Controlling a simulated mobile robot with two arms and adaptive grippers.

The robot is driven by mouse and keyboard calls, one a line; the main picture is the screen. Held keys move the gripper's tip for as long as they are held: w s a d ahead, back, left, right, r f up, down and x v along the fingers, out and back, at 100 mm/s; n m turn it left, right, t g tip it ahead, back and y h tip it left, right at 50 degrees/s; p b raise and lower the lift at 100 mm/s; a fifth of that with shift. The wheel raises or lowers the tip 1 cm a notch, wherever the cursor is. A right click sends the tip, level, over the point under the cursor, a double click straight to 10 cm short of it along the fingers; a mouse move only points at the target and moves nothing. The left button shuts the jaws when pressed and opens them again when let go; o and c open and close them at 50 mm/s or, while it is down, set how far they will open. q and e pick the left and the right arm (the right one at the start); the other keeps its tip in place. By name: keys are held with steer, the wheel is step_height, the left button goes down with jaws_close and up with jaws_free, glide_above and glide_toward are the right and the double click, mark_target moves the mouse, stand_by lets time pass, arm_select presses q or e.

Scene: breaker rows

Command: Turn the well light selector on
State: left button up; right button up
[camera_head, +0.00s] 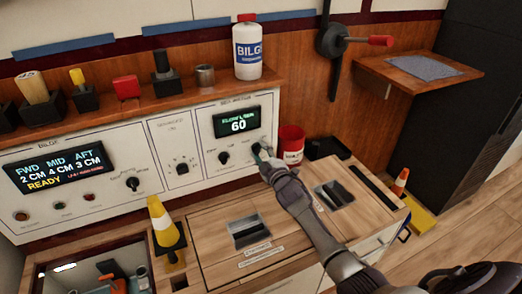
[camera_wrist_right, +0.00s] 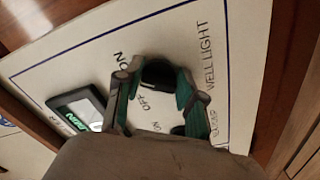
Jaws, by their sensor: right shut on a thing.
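The white control panel (camera_head: 206,168) stands along the back of the counter. My right gripper (camera_head: 262,152) reaches to the panel's right end. In the wrist view its two green-padded fingers (camera_wrist_right: 158,84) sit on either side of a black selector knob (camera_wrist_right: 158,72), shut on it. The printed words "WELL LIGHT" (camera_wrist_right: 208,55) run beside the knob, with "ON" and "OFF" lettering near it. The fingers partly hide the knob, and its pointing direction is not clear. My left gripper is not in view.
A display reading 60 (camera_head: 237,123) and another knob (camera_head: 224,157) are left of my gripper. A red cup (camera_head: 291,144) stands close on the right. A white bottle (camera_head: 247,50) is on the shelf above. A yellow-white cone (camera_head: 165,236) stands on the counter.

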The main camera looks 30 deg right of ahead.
steer(key=shift+f+m, duration=0.15)
steer(key=shift+m, duration=0.35)
steer(key=o, duration=1.1)
steer(key=shift+s, duration=0.1)
steer(key=s, duration=1.1)
steer(key=shift+s+a, duration=0.35)
steer(key=shift+s, duration=0.05)
